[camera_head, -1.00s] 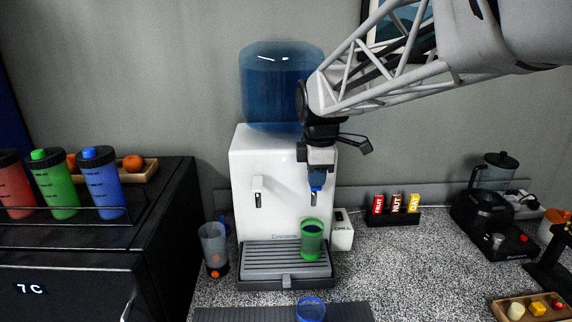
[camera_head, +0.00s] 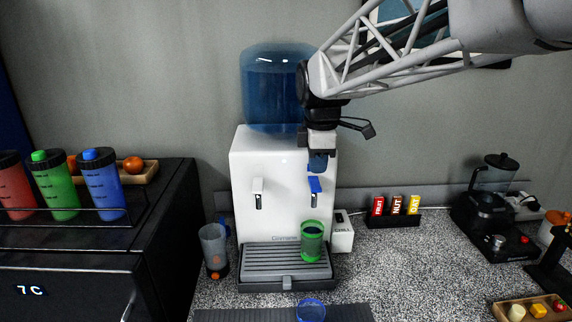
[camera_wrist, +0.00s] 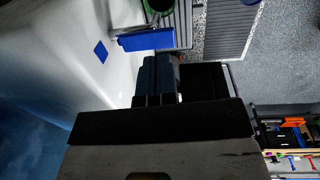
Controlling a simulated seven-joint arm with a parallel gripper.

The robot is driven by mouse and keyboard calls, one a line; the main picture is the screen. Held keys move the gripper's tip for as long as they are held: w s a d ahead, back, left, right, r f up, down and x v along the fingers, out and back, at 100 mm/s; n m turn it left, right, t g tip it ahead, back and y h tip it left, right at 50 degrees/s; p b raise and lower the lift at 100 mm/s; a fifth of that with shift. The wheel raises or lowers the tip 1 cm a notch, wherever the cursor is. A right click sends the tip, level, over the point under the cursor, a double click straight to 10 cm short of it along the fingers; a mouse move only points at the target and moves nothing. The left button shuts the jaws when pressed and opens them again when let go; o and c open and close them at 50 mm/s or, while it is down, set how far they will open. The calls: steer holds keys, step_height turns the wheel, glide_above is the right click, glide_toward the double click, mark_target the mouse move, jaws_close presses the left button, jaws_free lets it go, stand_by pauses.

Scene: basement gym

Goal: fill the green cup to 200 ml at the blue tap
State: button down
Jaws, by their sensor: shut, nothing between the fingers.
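The green cup (camera_head: 312,243) stands upright on the drip tray (camera_head: 262,258) of the white water dispenser, under the blue tap (camera_head: 314,185). The cup looks see-through with something darker inside, but I cannot read a level. My gripper (camera_head: 318,168) is shut and empty, just above the blue tap's lever. In the wrist view the shut fingers (camera_wrist: 158,75) are close to the blue lever (camera_wrist: 147,40), apparently apart from it. Part of the green cup's rim (camera_wrist: 160,10) shows beyond it, cut off by the frame edge.
A white tap (camera_head: 258,187) is left of the blue one. A clear tumbler (camera_head: 214,250) stands left of the dispenser and a blue cup (camera_head: 311,309) in front. A small white box (camera_head: 343,238) is close to the green cup's right. Bottles stand on the black cabinet (camera_head: 170,215).

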step_height(320, 180, up, 11)
steer(key=shift+f, duration=0.2)
steer(key=shift+s, duration=0.1)
stand_by(0.5)
steer(key=s+d+f+m, duration=0.4)
steer(key=s+f+m, duration=0.5)
steer(key=s, duration=0.4)
steer(key=s+d+f+m+t, duration=0.1)
steer(key=s+d+f+m, duration=0.3)
steer(key=s+f+m, duration=0.5)
steer(key=s+f, duration=0.2)
steer(key=s, duration=0.3)
steer(key=shift+d+f+t, duration=0.15)
steer(key=shift+f+t, duration=0.15)
steer(key=shift+f, duration=0.1)
step_height(320, 180, up, 20)
steer(key=n+g, duration=0.3)
steer(key=n, duration=1.5)
glide_above(316, 186)
steer(key=shift+s+r, duration=0.1)
steer(key=shift+r, duration=0.05)
